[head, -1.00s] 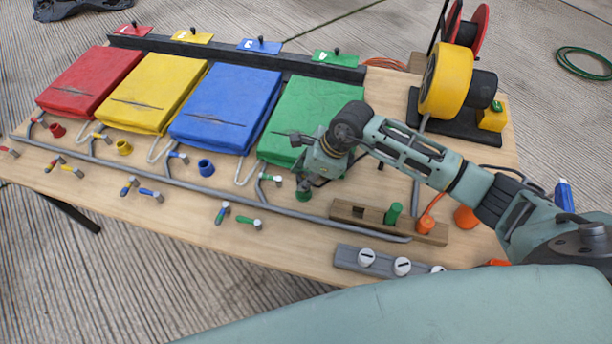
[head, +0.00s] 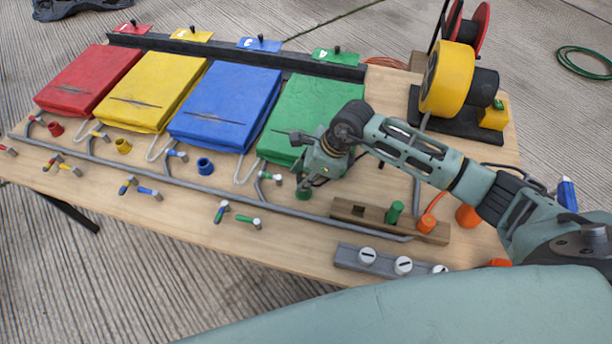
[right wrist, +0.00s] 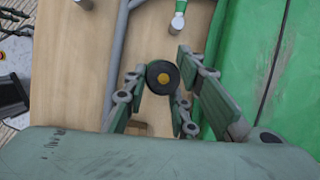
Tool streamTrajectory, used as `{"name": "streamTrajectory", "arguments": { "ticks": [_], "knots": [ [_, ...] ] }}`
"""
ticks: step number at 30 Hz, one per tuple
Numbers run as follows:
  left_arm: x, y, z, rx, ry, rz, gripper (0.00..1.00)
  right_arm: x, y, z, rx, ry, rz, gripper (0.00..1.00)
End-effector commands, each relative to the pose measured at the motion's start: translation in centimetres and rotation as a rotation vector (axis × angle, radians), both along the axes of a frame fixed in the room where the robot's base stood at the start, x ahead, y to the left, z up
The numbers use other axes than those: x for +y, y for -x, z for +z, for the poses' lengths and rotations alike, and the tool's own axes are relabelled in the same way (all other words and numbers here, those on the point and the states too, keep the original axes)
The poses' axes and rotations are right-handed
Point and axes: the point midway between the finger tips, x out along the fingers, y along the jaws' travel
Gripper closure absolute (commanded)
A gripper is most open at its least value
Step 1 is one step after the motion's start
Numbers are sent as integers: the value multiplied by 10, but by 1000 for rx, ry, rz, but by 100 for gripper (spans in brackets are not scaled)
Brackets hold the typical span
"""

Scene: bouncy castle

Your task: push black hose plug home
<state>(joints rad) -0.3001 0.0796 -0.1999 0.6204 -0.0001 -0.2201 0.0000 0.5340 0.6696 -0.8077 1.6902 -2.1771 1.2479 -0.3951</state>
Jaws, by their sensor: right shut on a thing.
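My right gripper (head: 306,184) points down just in front of the green bag (head: 318,100). In the right wrist view my right gripper (right wrist: 165,82) is shut on a round, nearly black piece (right wrist: 160,68) with a yellow-orange centre. The piece sits between the fingers above the wooden table. I cannot tell whether it is the black hose plug, or whether it touches the table. No other clear black hose plug shows. My left gripper is out of view.
A grey pipe (head: 190,183) with valves runs along the table (head: 165,212). A wooden block (head: 365,212) and a grey strip with white knobs (head: 350,258) lie right of the gripper.

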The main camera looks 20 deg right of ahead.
Motion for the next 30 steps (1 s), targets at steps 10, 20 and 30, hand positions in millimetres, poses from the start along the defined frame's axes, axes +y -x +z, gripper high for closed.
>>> {"name": "streamTrajectory", "arguments": {
  "ticks": [10,20,30],
  "knots": [
    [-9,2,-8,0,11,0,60,0,0,-10,0,0,0,100],
    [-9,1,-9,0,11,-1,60,0,0,-10,0,0,0,53],
    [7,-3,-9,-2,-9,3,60,-1,0,-8,0,0,0,53]
  ]
}}
